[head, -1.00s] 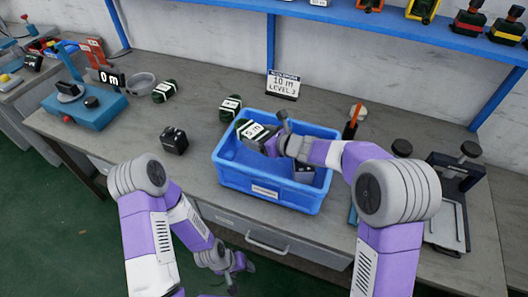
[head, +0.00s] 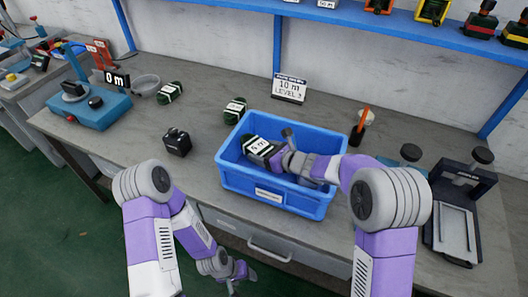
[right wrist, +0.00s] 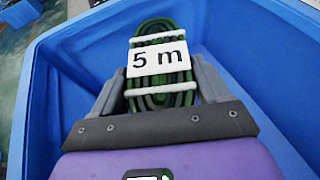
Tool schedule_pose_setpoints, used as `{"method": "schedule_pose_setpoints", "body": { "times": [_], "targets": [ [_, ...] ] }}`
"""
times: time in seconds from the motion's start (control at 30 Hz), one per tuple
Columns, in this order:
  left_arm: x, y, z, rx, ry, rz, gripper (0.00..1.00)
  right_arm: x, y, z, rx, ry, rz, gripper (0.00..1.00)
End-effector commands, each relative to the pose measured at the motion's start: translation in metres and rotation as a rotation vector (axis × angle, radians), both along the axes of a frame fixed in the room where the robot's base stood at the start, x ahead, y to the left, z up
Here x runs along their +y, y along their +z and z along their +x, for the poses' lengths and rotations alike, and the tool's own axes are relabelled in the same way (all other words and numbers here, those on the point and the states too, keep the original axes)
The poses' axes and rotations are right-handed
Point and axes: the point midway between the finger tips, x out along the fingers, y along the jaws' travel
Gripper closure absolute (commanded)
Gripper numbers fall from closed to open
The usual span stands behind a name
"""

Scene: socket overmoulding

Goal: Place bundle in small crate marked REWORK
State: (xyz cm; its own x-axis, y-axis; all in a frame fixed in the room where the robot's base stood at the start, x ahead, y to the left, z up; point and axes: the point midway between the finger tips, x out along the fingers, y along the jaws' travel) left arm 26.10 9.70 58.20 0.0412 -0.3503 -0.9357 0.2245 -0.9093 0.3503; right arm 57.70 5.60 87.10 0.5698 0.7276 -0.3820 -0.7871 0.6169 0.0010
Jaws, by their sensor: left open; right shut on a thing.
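A dark green coiled bundle with white bands and a "5 m" label (head: 256,146) is inside a blue crate (head: 267,194). My right gripper (head: 274,157) is shut on it, low within the crate walls. In the right wrist view, the bundle (right wrist: 160,88) lies between the two grey fingers, with blue crate walls around it. I cannot tell whether it touches the crate floor. The crate's white front label is too small to read. My left gripper (head: 236,277) is open and empty, low in front of the bench.
Two similar green bundles (head: 170,92) (head: 235,110) lie on the bench behind and left of the crate. A black block (head: 177,142) stands left of it.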

Motion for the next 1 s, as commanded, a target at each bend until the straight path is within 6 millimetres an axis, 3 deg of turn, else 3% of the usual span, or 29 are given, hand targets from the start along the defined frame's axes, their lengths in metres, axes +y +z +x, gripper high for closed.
{"method": "schedule_pose_setpoints", "body": {
  "times": [0.47,0.5,0.63,1.0],
  "targets": [
    [0.0,-0.012,0.0,0.0,0.0,0.0,0.39,0.001,-0.007,0.0,-0.002,0.002,0.001,0.59],
    [0.0,-0.012,0.0,0.0,0.0,0.0,0.39,0.0,-0.007,0.0,0.0,0.001,0.0,0.21],
    [0.0,-0.012,0.0,0.0,0.0,0.0,0.39,0.0,-0.007,0.0,0.0,0.001,0.0,0.01],
    [0.0,-0.006,0.0,0.0,0.0,0.0,0.39,0.0,-0.003,0.0,0.0,0.0,0.0,0.0]
  ]
}}
